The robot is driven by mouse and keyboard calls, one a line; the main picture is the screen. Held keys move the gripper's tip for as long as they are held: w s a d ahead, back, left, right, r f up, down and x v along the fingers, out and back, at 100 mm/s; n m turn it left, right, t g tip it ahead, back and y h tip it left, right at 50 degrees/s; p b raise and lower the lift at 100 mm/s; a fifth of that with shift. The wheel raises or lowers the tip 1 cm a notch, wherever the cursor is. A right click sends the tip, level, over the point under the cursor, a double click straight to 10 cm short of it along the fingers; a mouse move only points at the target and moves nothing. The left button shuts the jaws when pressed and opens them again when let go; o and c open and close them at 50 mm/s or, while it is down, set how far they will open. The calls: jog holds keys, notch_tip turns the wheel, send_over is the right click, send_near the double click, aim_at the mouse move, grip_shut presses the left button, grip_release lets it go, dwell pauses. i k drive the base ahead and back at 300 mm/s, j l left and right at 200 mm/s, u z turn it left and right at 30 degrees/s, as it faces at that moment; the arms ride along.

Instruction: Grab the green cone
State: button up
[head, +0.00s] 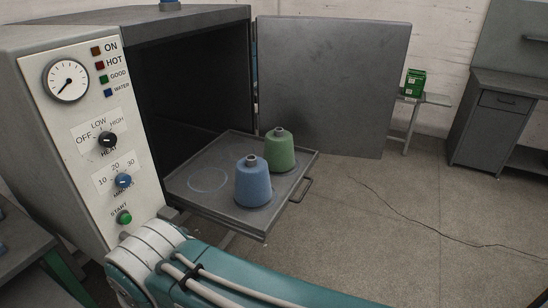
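The green cone (280,153) stands upright on a grey pull-out tray (205,205), towards its back right. A blue cone (252,184) stands upright on the same tray, in front and to the left of the green one. It overlaps the lower left edge of the green cone in the picture. My arm, white and teal, crosses the bottom of the head view. My gripper is not in view.
The tray sticks out of an open dark oven (193,75), with its door (333,85) swung wide behind the cones. A control panel (95,130) is at left. The tray has a raised rim and a front handle (301,190).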

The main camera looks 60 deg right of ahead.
aim_at(279, 152)
jog(key=z, duration=2)
jog(key=i+l+u, duration=0.1)
jog(key=u, duration=0.35)
jog(key=i+l+u, duration=0.15)
jog(key=u, duration=0.25)
jog(key=i+l+u, duration=0.15)
jog(key=l, duration=0.2)
jog(key=i+l+u, duration=0.1)
jog(key=l, duration=0.2)
jog(key=i+l+u, duration=0.15)
jog(key=l, duration=0.2)
jog(key=i+l+u, duration=0.15)
jog(key=l, duration=0.25)
jog(key=l+u, duration=0.1)
jog(key=l, duration=0.25)
jog(key=i+l, duration=0.1)
jog(key=l, duration=0.35)
jog(key=i+l, duration=0.15)
jog(key=l, duration=0.25)
jog(key=i+l, duration=0.1)
jog(key=l, duration=0.35)
jog(key=i+l, duration=0.1)
jog(key=l, duration=0.3)
